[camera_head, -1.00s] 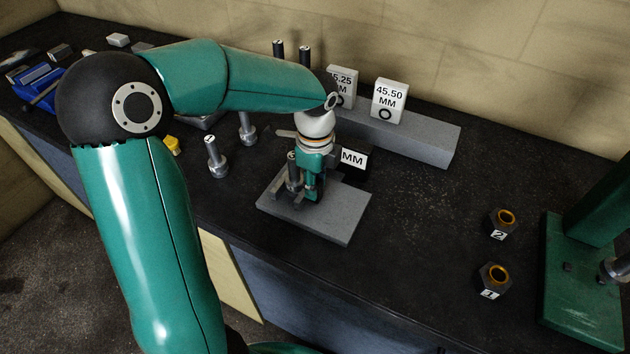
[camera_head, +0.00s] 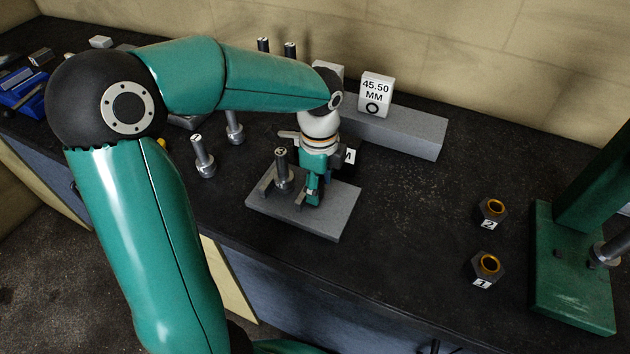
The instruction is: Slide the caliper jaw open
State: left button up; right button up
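The caliper sits on a grey plate (camera_head: 338,222) on the dark bench. Its grey jaw pieces (camera_head: 267,182) show on both sides of an upright pin (camera_head: 282,172); much of the caliper is hidden by my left arm. My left gripper (camera_head: 314,196) points down at the right of the pin, over the plate, close to the right-hand jaw piece (camera_head: 300,197). Its fingertips are small and partly hidden, so I cannot tell whether they hold the jaw. A white MM label (camera_head: 349,157) is mostly hidden behind it. My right gripper is not in view.
A grey block (camera_head: 415,132) behind bears a 45.50 MM card (camera_head: 375,95). Two pins (camera_head: 203,157) (camera_head: 234,128) stand to the left. Nuts marked 2 (camera_head: 491,213) and 1 (camera_head: 487,269) and a green press (camera_head: 570,265) are on the right. Bench between plate and nuts is clear.

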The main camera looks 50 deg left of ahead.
pick_arm(q)
jog(key=shift+s+a, duration=0.1)
jog(key=shift+a, duration=0.05)
notch_tip(320, 180, up, 12)
dwell(0.7)
jog(key=shift+f, duration=0.1)
